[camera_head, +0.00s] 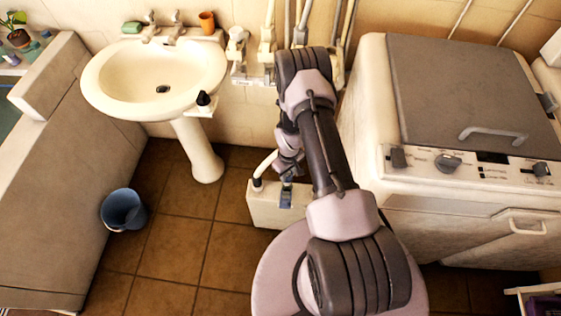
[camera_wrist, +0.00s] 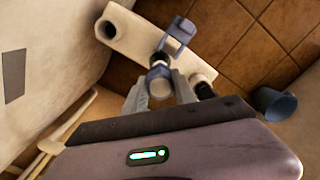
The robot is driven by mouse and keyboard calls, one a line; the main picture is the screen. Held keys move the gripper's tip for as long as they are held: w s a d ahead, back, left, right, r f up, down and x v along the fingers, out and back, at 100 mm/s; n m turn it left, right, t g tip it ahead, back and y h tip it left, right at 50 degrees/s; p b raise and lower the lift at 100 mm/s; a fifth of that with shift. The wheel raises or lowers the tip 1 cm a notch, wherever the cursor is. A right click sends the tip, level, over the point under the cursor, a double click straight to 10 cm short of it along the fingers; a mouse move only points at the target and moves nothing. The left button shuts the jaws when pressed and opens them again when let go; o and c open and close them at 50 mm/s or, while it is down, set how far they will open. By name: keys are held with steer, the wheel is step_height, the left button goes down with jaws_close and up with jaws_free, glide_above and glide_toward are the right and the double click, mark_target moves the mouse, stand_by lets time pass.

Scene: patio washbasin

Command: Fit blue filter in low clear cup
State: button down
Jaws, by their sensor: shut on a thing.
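My gripper (camera_wrist: 160,92) is shut on a small cylinder with a pale near end and a dark blue band, which I take as the blue filter (camera_wrist: 160,68). In the wrist view, a grey-blue, partly see-through holder (camera_wrist: 181,29), likely the low clear cup, shows just beyond the filter, over a white box (camera_wrist: 131,34). I cannot tell whether filter and holder touch. In the head view, my gripper (camera_head: 287,172) is small and partly hidden by my arm, just above the white box (camera_head: 262,211), with a blue-grey piece (camera_head: 286,197) at its front.
A pedestal basin (camera_head: 155,82) stands left of the box, and a white washing machine (camera_head: 455,190) stands right. A blue bucket (camera_head: 123,209) is on the tiled floor; it also shows in the wrist view (camera_wrist: 273,103). Pipes and fittings (camera_head: 252,65) line the back wall.

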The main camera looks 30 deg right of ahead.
mark_target(287, 181)
steer(key=shift+f+b, duration=1.9)
steer(key=shift+f, duration=1)
steer(key=shift+b, duration=0.3)
steer(key=shift+f+b, duration=0.5)
steer(key=c, duration=1.3)
jaws_free()
step_height(287, 181, up, 11)
steer(key=p, duration=0.7)
